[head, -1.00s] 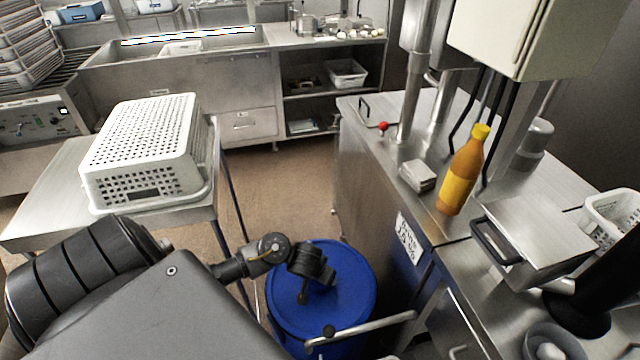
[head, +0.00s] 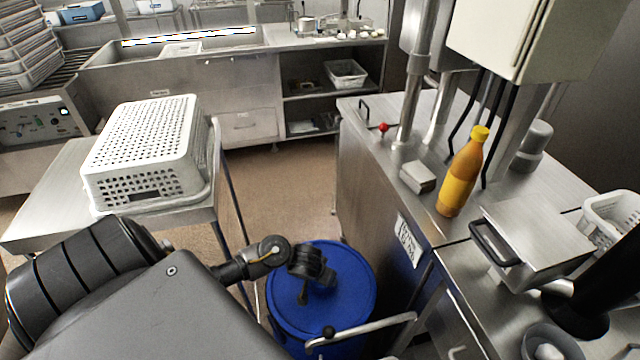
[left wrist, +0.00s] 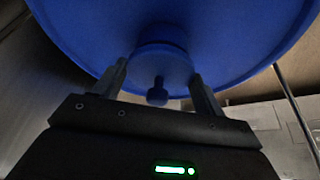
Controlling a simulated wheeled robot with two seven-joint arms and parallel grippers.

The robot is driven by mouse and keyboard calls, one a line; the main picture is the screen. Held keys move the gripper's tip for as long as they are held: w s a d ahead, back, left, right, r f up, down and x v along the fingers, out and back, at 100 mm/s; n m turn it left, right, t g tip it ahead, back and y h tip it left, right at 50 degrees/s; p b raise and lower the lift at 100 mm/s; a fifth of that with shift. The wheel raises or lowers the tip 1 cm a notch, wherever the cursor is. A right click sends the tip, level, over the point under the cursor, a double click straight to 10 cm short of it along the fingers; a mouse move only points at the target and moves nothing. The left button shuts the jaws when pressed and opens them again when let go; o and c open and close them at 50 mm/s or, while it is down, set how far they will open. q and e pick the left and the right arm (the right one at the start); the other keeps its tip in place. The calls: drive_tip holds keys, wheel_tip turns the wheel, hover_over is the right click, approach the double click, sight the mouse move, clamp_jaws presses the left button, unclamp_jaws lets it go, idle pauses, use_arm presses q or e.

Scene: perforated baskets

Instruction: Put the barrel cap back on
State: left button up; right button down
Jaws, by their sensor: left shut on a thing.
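The blue barrel (head: 345,290) stands on the floor between the left table and the steel counter, its round blue top facing up. My left gripper (head: 303,296) is over this top, pointing down. In the left wrist view, its two fingers sit either side of a round blue cap (left wrist: 160,60) with a small knob (left wrist: 157,93) towards the camera. They are shut on the cap. The broad blue disc (left wrist: 85,35) lies behind it. I cannot tell whether the cap is seated or slightly raised. My right gripper is not in view.
A white perforated basket (head: 145,150) lies on the left table (head: 40,205). The right counter (head: 375,170) holds an orange bottle (head: 462,180) and a lidded steel container (head: 530,235). The floor behind the barrel is clear.

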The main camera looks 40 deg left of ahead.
use_arm(q)
drive_tip(key=o, duration=1.1)
drive_tip(key=shift+o, duration=0.5)
drive_tip(key=shift+r, duration=0.15)
drive_tip(key=shift+r+p, duration=3.4)
drive_tip(key=shift+p, duration=0.75)
clamp_jaws()
drive_tip(key=shift+f, duration=0.2)
